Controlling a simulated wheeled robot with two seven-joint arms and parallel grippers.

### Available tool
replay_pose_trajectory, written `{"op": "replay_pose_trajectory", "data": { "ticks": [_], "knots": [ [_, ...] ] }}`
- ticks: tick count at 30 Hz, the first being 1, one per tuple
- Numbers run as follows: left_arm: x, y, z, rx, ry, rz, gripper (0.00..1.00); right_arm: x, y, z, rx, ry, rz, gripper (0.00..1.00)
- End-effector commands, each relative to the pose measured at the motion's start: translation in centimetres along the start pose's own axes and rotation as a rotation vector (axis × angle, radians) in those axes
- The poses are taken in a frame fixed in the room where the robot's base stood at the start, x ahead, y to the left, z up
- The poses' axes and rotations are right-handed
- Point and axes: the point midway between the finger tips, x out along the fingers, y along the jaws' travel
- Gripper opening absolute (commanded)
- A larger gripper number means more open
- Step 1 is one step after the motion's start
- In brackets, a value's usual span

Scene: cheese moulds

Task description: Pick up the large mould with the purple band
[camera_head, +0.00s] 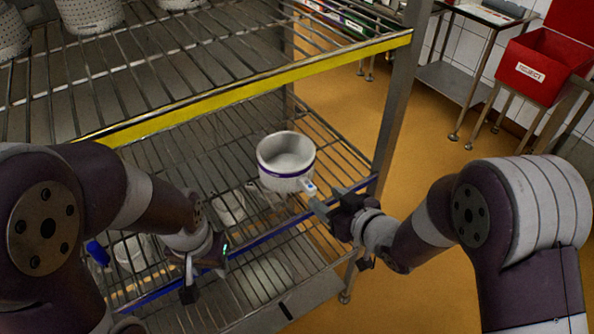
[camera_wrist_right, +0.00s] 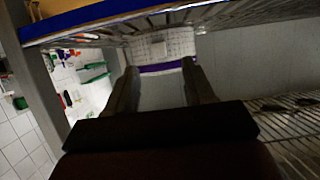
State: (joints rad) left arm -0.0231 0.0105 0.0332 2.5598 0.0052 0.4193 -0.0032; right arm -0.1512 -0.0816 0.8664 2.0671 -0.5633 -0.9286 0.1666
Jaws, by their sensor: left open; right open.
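The large white mould with the purple band (camera_head: 287,172) stands upright on the middle wire shelf, near its right end. My right gripper (camera_head: 315,198) is open at the mould's front right side. In the right wrist view the mould (camera_wrist_right: 163,48) shows its perforated white wall and purple band beyond and between the two spread fingers of my right gripper (camera_wrist_right: 160,85). The fingers hide its sides, and I cannot tell whether they touch it. My left gripper (camera_head: 205,268) is open and empty, low at the shelf's front left, away from the mould.
Paler containers (camera_head: 230,207) sit left of the mould. A red bin (camera_head: 540,65) is far right.

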Motion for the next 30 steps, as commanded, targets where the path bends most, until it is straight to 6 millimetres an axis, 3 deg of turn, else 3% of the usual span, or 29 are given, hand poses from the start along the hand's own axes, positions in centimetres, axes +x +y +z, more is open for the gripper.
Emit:
{"op": "replay_pose_trajectory", "data": {
  "ticks": [13,21,26,30],
  "knots": [
    [-0.3,0.0,0.0,0.000,-0.001,0.000,0.43,6.9,0.3,-0.5,0.000,-0.003,0.001,0.53],
    [-0.3,0.0,0.0,0.000,-0.001,0.000,0.43,7.5,0.3,-0.5,0.001,-0.002,0.003,0.53],
    [-0.3,0.0,0.0,0.000,-0.001,0.000,0.43,7.4,0.3,-0.5,0.001,-0.002,0.003,0.01],
    [-0.3,0.0,0.0,0.000,-0.001,0.000,0.43,7.4,0.4,-0.6,0.000,0.000,0.004,0.00]
  ]
}}
